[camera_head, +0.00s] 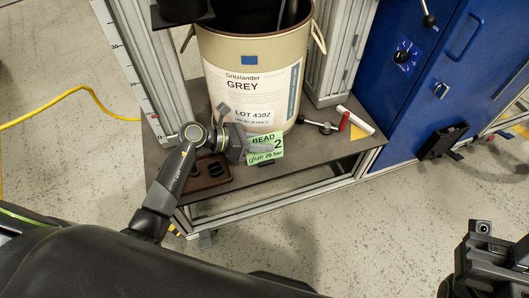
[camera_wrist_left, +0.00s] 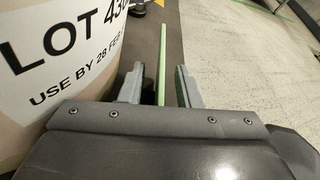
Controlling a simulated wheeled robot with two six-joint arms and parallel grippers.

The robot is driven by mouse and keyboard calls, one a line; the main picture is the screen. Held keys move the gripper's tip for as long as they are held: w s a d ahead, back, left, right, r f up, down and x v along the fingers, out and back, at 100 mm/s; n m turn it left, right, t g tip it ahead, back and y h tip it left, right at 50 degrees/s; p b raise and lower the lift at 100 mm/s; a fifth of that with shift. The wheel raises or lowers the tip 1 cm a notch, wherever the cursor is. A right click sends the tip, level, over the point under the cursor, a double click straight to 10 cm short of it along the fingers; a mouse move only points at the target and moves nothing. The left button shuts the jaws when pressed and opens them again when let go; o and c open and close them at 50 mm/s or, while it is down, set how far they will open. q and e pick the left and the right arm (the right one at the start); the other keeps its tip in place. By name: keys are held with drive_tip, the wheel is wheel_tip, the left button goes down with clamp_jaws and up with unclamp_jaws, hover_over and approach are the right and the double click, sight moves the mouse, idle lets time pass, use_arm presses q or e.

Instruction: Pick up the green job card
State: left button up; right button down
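The green job card (camera_head: 265,154) stands near the front edge of the dark shelf, in front of the drum. It reads "BEAD 2" and "glue 20 bar" in the head view, where my left gripper (camera_head: 260,146) partly covers it. In the left wrist view the card (camera_wrist_left: 162,65) shows edge-on as a thin green strip between the two grey fingers of my left gripper (camera_wrist_left: 160,84). The fingers are open, with a gap on each side of the card. My right gripper (camera_head: 492,262) is at the bottom right, far from the card; its fingers cannot be made out.
The large drum (camera_head: 252,85) labelled "GREY" stands right behind the card. A brown tray (camera_head: 208,181) lies left of it on the shelf (camera_head: 305,153). A red-handled tool (camera_head: 343,121) and a white item (camera_head: 356,121) lie to the right. A blue cabinet (camera_head: 425,75) stands beyond.

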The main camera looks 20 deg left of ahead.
use_arm(q)
clamp_jaws()
drive_tip(key=shift+a+r, duration=0.1)
idle(0.4)
